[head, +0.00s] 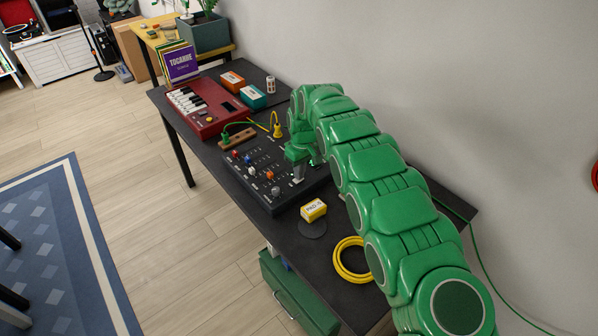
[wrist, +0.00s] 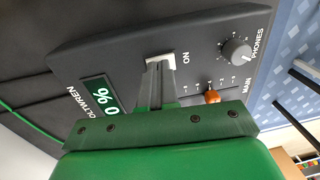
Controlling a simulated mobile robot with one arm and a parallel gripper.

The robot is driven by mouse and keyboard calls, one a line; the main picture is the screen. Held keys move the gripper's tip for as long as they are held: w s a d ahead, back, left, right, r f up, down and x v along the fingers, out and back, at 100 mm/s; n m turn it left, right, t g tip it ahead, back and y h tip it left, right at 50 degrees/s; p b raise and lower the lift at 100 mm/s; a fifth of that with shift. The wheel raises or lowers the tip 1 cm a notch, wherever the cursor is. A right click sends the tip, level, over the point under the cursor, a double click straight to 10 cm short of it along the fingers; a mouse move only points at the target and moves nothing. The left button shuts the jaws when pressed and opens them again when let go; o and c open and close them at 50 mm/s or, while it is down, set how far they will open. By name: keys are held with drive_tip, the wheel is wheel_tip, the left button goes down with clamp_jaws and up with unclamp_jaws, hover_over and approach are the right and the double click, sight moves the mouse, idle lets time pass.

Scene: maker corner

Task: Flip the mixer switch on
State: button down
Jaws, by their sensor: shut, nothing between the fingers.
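The black mixer (head: 262,192) lies on the dark table, with knobs and coloured sliders on its top. It fills much of the wrist view (wrist: 105,58). A light switch plate (wrist: 171,56) sits beside the printed word ON. My gripper (wrist: 158,66) is shut and empty, with its fingertips at this plate. They cover part of it, so I cannot tell the switch's position or whether they touch it. A small display (wrist: 101,93) glows green and seems to read 0 %. In the head view, my gripper (head: 298,176) points down over the mixer's right part.
An orange slider (wrist: 212,97) and the PHONES knob (wrist: 236,50) are close to my fingers. A yellow box (head: 313,210) and a yellow cable coil (head: 346,274) lie in front. A red keyboard (head: 205,112) and a wooden patch block (head: 237,139) lie behind.

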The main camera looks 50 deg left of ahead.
sight(295, 181)
wheel_tip(295, 181, up, 14)
drive_tip(key=s, duration=0.1)
drive_tip(key=shift+s+f, duration=0.15)
drive_tip(key=shift+s, duration=0.2)
idle(0.6)
